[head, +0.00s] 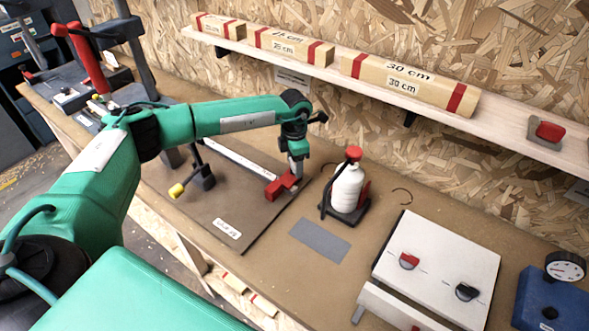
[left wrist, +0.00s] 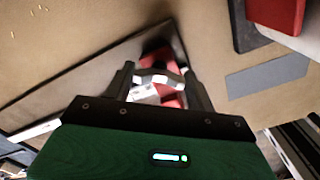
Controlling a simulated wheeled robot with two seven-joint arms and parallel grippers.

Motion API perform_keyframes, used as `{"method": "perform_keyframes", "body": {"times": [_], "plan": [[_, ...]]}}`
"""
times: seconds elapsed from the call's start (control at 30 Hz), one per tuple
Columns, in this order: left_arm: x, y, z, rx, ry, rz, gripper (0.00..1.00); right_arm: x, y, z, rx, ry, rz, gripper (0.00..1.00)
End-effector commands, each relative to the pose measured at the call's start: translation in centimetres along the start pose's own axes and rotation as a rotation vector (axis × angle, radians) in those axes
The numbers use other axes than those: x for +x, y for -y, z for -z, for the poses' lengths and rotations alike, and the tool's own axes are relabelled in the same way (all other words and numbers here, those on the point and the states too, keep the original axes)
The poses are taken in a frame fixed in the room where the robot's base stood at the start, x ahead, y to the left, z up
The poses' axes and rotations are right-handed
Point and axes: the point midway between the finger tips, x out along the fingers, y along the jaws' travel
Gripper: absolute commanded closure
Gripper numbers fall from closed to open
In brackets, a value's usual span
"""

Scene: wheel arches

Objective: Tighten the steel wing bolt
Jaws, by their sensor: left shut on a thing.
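My left gripper (head: 297,165) reaches down from the left arm onto a red block (head: 280,187) at the right edge of the brown board (head: 228,190). In the left wrist view, the fingers (left wrist: 159,76) are on either side of a pale metal piece, the steel wing bolt (left wrist: 158,72), and are shut on it. The red block (left wrist: 176,99) shows behind and below it. In the head view, the gripper and its tip hide the bolt. My right gripper is not in view.
A white bottle with a red cap (head: 346,187) stands close to the right of the gripper. A grey flat patch (head: 320,240) lies clear in front. A white panel with knobs (head: 445,262) and a blue gauge box (head: 548,300) stand at the right. A shelf (head: 500,130) with wooden blocks runs behind.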

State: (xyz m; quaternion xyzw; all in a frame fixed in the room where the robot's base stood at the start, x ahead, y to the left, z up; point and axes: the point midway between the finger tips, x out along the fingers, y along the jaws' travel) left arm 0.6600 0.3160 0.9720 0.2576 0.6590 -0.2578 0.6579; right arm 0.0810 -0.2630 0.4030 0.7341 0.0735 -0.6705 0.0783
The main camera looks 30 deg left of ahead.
Motion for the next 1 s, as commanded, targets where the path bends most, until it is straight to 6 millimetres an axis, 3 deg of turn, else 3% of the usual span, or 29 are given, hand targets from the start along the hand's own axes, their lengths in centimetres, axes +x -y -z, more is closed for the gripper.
{"method": "perform_keyframes", "body": {"times": [0.03, 0.3, 0.77, 1.0], "plan": [[0.5, -0.1, -0.1, 0.042, 0.003, -0.002, 0.67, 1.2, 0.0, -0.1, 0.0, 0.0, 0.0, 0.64], [0.3, 0.0, -0.1, 0.298, 0.004, -0.003, 0.67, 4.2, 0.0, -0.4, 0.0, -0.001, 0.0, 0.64], [0.0, 0.2, -0.1, 0.704, 0.006, -0.005, 0.67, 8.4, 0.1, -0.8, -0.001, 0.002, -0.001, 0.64], [-0.2, 0.2, 0.0, 0.841, 0.005, -0.006, 0.67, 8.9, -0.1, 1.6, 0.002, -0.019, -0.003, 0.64]]}}
